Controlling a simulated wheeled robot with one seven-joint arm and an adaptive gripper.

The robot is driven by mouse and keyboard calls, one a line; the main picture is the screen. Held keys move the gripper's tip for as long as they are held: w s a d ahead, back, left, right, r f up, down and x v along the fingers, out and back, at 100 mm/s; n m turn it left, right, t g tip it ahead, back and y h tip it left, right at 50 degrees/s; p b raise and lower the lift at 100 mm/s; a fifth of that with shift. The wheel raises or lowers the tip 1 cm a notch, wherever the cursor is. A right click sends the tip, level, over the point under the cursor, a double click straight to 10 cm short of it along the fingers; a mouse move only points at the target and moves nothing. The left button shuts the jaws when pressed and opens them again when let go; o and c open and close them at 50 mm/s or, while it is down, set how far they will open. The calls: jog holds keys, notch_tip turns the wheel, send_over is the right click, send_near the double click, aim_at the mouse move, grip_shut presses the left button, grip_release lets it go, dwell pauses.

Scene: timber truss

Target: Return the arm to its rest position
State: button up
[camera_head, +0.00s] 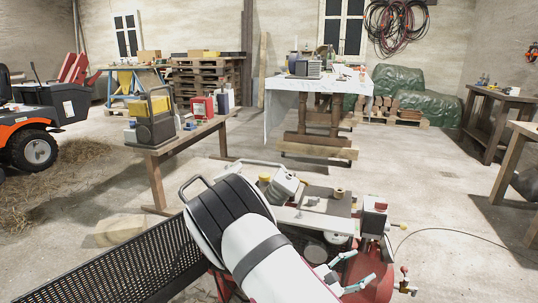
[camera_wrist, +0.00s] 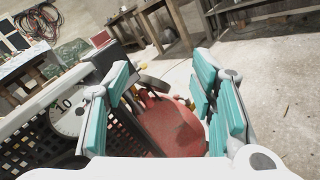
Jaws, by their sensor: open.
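My arm (camera_head: 262,248) rises into the lower middle of the head view, a white link with black bands. My gripper shows in the head view (camera_head: 352,273) with teal finger pads near a red rounded tank. In the wrist view my gripper (camera_wrist: 165,105) has its teal-padded fingers wide apart, with nothing held between them. The red tank (camera_wrist: 178,128) lies behind the gap between the fingers. I cannot tell how far the fingers are from it.
A wooden bench (camera_head: 190,137) with tools stands at left. A white-covered table (camera_head: 290,88) stands at the back. An orange tractor (camera_head: 35,125) is far left. Wooden tables (camera_head: 485,95) line the right. A black cable (camera_head: 440,230) crosses the right floor, which is mostly open.

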jog(key=s+d+r+m+g+y, duration=0.3)
jog(key=s+r+m+g, duration=0.3)
jog(key=s+r, duration=0.3)
jog(key=s+d+r+m+g+y, duration=0.3)
jog(key=s+r+m+g, duration=0.2)
jog(key=s+r+m, duration=0.3)
jog(key=s+a+r+m+t+y, duration=0.1)
jog(key=s+a+r+y, duration=0.15)
jog(key=s, duration=0.45)
jog(key=s+a+r+m+t+y, duration=0.15)
jog(key=s+a+y, duration=0.25)
jog(key=s, duration=0.4)
jog(key=s+a+r+m+t+y, duration=0.1)
jog(key=s+a+r+m+y, duration=0.2)
jog(key=s, duration=0.4)
notch_tip(320, 180, up, 31)
jog(key=n+t+p, duration=0.1)
jog(key=t+p, duration=0.2)
jog(key=p, duration=2.6)
jog(key=shift+a+f+n+t+y, duration=0.15)
jog(key=shift+n+t+y, duration=0.2)
jog(key=shift+y, duration=0.1)
